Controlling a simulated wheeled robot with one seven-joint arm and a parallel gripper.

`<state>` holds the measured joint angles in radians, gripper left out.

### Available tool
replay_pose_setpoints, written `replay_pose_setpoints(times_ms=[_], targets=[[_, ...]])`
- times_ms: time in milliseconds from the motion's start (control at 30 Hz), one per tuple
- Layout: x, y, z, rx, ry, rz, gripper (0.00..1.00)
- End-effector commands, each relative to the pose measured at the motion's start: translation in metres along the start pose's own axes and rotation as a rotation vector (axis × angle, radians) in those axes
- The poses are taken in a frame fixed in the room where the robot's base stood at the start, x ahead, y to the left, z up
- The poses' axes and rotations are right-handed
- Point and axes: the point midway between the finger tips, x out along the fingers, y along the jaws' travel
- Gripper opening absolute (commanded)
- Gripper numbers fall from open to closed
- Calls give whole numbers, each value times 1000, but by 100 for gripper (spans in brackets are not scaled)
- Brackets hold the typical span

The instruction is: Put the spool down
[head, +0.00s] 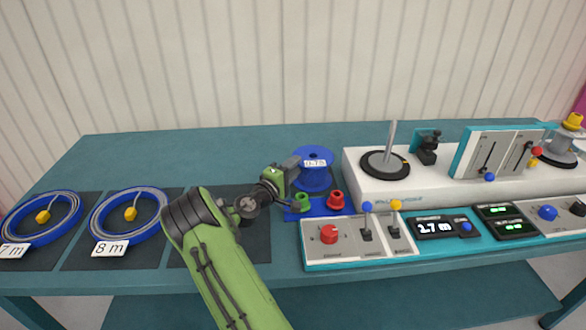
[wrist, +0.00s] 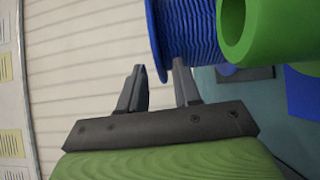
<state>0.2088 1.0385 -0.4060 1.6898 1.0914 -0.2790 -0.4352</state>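The blue spool (head: 313,176) carries a "0.75" label on its upper flange and stands upright behind a green and a red part. It looks set down, but its underside is hidden. In the wrist view the spool (wrist: 188,35) shows its ribbed blue winding and a flange edge. My gripper (head: 291,165) is at the spool's left side. In the wrist view my gripper (wrist: 158,70) has its two fingers apart. The flange edge reaches between the fingertips, with a visible gap to the left finger. The right finger overlaps the winding; whether it touches is unclear.
A green hollow part (head: 300,203) and a red part (head: 335,201) sit on a blue plate (head: 318,214) in front. A control panel (head: 345,252) and a white machine (head: 365,190) fill the right. Blue cable coils (head: 127,239) lie at left. The back-left table is clear.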

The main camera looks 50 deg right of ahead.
Motion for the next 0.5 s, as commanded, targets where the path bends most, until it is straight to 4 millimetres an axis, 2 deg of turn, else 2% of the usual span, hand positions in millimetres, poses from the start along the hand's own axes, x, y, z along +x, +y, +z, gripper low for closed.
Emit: replay_pose_setpoints(times_ms=[67, 133, 400, 500], targets=[[0, 5, 0, 1, 0, 0, 33], [-13, 3, -1, -3, 2, -2, 33], [-85, 4, -2, -4, 5, -2, 33], [-105, 4, -1, -2, 4, -1, 33]])
